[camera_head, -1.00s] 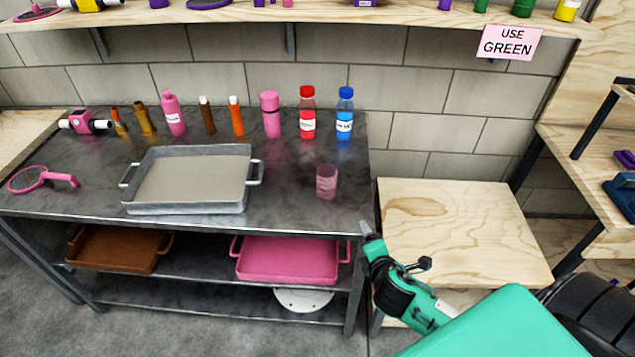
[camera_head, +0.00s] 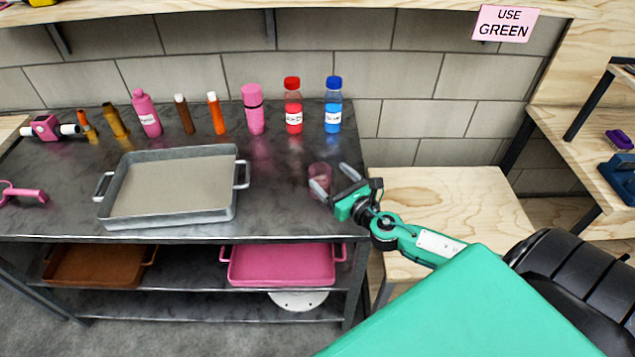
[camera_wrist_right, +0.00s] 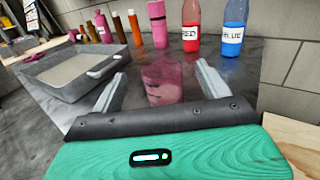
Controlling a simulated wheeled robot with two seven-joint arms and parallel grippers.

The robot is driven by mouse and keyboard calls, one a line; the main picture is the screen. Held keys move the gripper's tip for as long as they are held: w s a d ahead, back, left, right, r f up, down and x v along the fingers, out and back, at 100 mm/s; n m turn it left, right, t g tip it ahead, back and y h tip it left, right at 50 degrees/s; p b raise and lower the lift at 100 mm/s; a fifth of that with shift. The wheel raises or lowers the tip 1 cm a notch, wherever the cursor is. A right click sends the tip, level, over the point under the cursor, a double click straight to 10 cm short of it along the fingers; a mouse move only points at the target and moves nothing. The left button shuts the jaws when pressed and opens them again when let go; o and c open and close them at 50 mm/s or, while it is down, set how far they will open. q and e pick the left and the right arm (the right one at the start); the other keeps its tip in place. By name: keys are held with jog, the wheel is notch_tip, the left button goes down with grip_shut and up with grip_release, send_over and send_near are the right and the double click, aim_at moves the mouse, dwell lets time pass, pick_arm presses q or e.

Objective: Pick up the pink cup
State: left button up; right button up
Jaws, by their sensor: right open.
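The pink cup (camera_head: 319,176) is a small see-through cup upright on the dark metal table (camera_head: 275,215), near its right edge. My right gripper (camera_head: 334,178) is open at the cup, with one finger in front of it and the other to its right. In the right wrist view the cup (camera_wrist_right: 165,82) stands between the two spread fingers of the gripper (camera_wrist_right: 160,88), nearer the tips. I see no grip on it. My left gripper is not in view.
A grey metal tray (camera_head: 238,205) stands left of the cup. Behind are a red-capped bottle (camera_head: 293,108), a blue-capped bottle (camera_head: 333,106) and a pink flask (camera_head: 253,110). A lower wooden table (camera_head: 450,190) is at the right.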

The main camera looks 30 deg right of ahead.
aim_at(327, 188)
notch_tip(327, 188, down, 6)
jog(key=shift+f+b, duration=0.1)
jog(key=shift+b, duration=0.9)
jog(key=shift+w+r+p, duration=0.35)
jog(key=shift+w, duration=0.15)
pick_arm(q)
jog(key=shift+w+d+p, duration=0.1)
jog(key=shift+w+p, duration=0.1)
jog(key=shift+p, duration=0.35)
pick_arm(e)
jog(key=shift+w+a, duration=0.15)
jog(key=shift+w, duration=3.1)
jog(key=c, duration=1.1)
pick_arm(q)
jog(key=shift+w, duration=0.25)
